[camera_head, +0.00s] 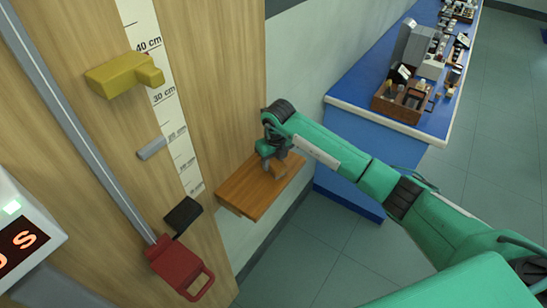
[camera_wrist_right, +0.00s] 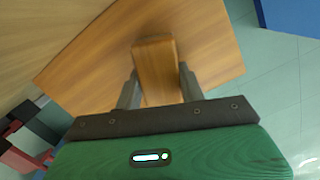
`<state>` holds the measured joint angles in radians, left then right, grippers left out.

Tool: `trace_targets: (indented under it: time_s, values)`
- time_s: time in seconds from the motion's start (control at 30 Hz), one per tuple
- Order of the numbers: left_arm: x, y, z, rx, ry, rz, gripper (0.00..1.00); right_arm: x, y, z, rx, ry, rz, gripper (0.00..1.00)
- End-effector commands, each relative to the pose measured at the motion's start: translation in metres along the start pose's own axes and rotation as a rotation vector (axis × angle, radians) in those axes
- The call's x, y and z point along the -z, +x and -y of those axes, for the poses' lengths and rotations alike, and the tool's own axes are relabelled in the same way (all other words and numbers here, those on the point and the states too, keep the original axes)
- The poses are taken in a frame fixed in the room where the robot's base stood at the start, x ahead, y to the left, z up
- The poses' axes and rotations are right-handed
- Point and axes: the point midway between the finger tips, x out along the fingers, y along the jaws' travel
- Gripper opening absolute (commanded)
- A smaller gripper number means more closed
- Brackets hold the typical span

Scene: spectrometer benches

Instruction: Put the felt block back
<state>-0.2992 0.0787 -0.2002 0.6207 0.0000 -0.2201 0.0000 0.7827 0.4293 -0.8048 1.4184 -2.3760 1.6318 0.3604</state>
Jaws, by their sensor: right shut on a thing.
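The felt block (camera_wrist_right: 157,78) looks like a brown, wood-coloured block in the right wrist view. It sits between the two fingers of my right gripper (camera_head: 277,167), which is shut on it. The block lies over a small wooden shelf (camera_head: 243,197) that juts from the wooden panel. In the head view the fingers are down close to the shelf top, near its far right side. I cannot tell whether the block touches the shelf. No felt face shows clearly. My left gripper is not in view.
The wooden panel (camera_head: 215,60) carries a centimetre scale, a yellow piece (camera_head: 124,75), a grey peg (camera_head: 152,148), a black piece (camera_head: 183,215) and a red handle (camera_head: 180,268) on a grey rod. A red-digit display (camera_head: 22,243) stands left. A blue bench (camera_head: 375,75) holds a wooden box (camera_head: 402,101).

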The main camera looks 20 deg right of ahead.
Motion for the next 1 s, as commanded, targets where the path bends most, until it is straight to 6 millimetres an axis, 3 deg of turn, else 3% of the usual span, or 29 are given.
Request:
trace_targets:
  time_s: [0.2,0.23,0.33,0.73,1.0]
  values:
    - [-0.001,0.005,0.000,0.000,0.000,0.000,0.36,0.001,0.004,0.000,0.001,0.000,0.000,0.21]
    - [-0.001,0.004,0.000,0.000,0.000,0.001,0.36,0.000,0.003,0.000,0.000,0.000,0.000,0.44]
    - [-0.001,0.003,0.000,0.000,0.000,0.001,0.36,0.000,0.002,0.000,0.000,0.000,0.000,0.61]
    - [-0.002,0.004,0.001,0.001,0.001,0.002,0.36,0.000,-0.004,0.001,0.001,0.000,0.002,0.61]
    - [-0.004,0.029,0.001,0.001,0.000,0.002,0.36,-0.001,-0.055,0.001,0.002,-0.002,0.007,0.61]
